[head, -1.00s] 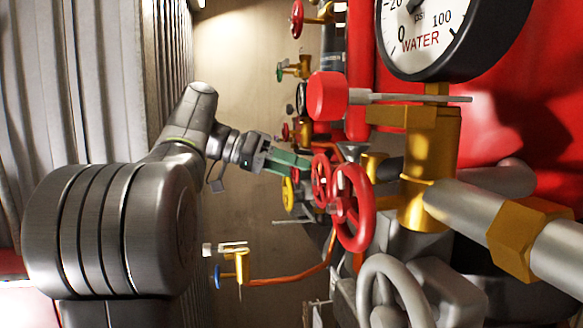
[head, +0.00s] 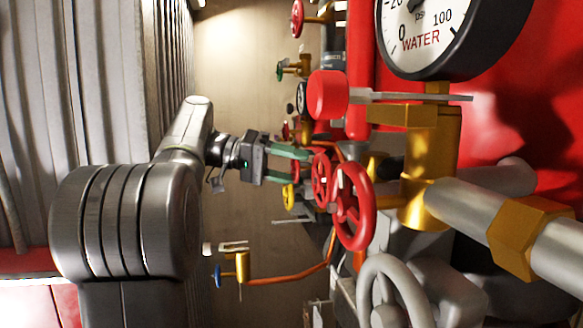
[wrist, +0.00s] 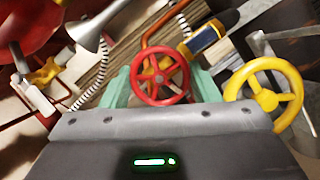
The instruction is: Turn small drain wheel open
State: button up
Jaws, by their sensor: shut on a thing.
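A small red handwheel (wrist: 158,77) with spokes sits between the two green fingers of my gripper (wrist: 160,86) in the wrist view. The fingers are shut on it, one on each side; their tips are partly hidden behind the wheel. In the head view my gripper (head: 292,153) reaches right, its green fingers beside a small red wheel (head: 322,179). The exact contact is hard to make out there. A yellow handwheel (wrist: 265,96) stands just right of the gripper in the wrist view, and shows below the fingers in the head view (head: 290,197).
A larger red wheel (head: 355,207) and a grey wheel (head: 392,296) stand nearer the head camera. A brass valve (head: 428,165) and a water gauge (head: 425,30) fill the right. The wall behind is plain.

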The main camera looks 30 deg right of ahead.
jog(key=o, duration=1)
